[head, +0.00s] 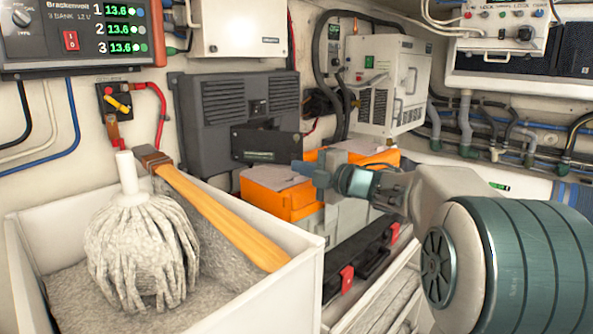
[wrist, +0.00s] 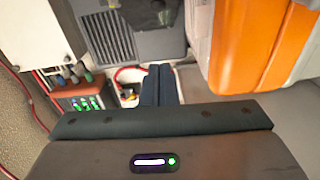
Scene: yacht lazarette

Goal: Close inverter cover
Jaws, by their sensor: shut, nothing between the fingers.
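The inverter (head: 222,110) is a dark grey louvred box on the back wall; its louvres also show in the wrist view (wrist: 108,38). A black panel, which looks like its cover (head: 266,145), sticks out at the lower right front of the box. A dark flap, probably the same cover (wrist: 148,13), shows at the top of the wrist view. I cannot tell its exact angle. My gripper (head: 302,171) is right of and slightly below the panel in the head view, apparently apart from it. Its fingers (wrist: 158,84) are together and empty.
A white bin (head: 290,268) with a mop (head: 145,245) and a wooden-handled tool (head: 215,215) fills the front left. Orange-topped boxes (head: 270,196) stand below my gripper. A white inverter-side unit (head: 390,85) is on the right wall. A battery monitor (head: 85,35) hangs upper left.

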